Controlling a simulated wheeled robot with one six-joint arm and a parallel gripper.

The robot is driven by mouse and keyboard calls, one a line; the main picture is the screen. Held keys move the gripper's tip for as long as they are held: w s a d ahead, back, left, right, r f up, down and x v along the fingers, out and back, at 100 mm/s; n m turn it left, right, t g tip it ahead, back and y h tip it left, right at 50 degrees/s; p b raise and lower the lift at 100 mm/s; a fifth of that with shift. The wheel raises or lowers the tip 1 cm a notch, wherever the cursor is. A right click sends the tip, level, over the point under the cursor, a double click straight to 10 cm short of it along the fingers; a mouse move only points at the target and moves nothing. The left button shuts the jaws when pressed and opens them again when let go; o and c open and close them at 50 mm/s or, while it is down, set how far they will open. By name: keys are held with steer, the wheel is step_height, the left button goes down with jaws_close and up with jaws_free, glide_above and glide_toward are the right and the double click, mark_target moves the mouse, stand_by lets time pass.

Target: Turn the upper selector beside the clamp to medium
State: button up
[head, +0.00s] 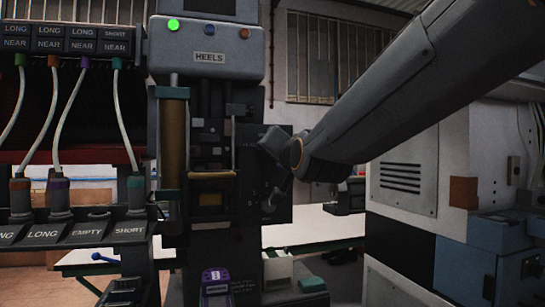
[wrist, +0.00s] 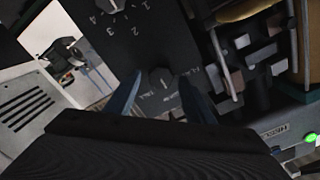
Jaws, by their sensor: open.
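The dark selector panel (head: 280,213) stands to the right of the press column. In the wrist view, which is turned roughly upside down, the upper selector (wrist: 160,77) is a small grey knob on the panel (wrist: 145,40) with small blurred labels beside it. I cannot read its setting. My gripper (wrist: 143,72) is open, its two blue fingers on either side of the knob; contact cannot be told. In the head view my gripper (head: 272,146) covers the upper part of the panel. The lower selector (head: 271,200) shows below it; numbers surround it in the wrist view.
The press with its HEELS box (head: 209,57) and lit green lamp stands left of the panel. A brass-coloured cylinder (head: 174,138) and thin rods stand close by. A rack of labelled hoses (head: 75,110) is at left. A grey cabinet (head: 405,180) is at right.

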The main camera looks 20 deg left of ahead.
steer(key=b+v, duration=0.1)
steer(key=v, duration=0.5)
steer(key=shift+s+b, duration=0.3)
steer(key=shift+d, duration=0.15)
steer(key=d+f+g+h, duration=0.2)
steer(key=d+f, duration=0.3)
steer(key=f, duration=0.4)
steer(key=w+d+f+n+g+h, duration=0.1)
steer(key=d+f+g+h, duration=0.1)
steer(key=d+f, duration=0.6)
steer(key=d+f+g+h, duration=0.2)
steer(key=d+f, duration=0.1)
steer(key=f, duration=0.8)
steer(key=s+d+f+g+h, duration=0.3)
steer(key=s+d+f+g, duration=0.5)
steer(key=s+d+f, duration=1)
step_height(320, 180, down, 2)
steer(key=shift+s+f+g+h, duration=0.1)
steer(key=shift+s+g+h, duration=0.2)
steer(key=shift+s, duration=0.3)
